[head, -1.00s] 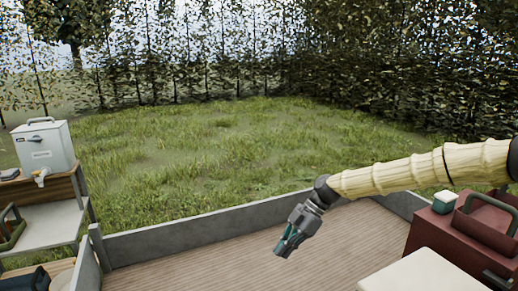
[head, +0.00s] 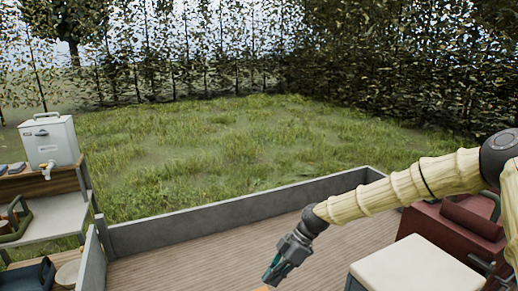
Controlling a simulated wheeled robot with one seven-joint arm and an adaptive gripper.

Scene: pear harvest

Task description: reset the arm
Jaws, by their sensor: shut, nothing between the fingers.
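My gripper (head: 271,276) is in the head view, low and right of centre, at the end of my arm that comes in from the right edge. It points down and to the left over the wooden plank floor. Its fingers are shut and hold nothing. A small orange-brown bit shows at the bottom edge by the fingertips; I cannot tell what it is.
A dark red box (head: 450,230) and a cream-topped block (head: 420,273) stand at the lower right, under my arm. A shelf (head: 50,222) with a white dispenser (head: 50,142) is at the left. A low grey wall (head: 230,212) edges the plank floor (head: 190,262); grass lies beyond.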

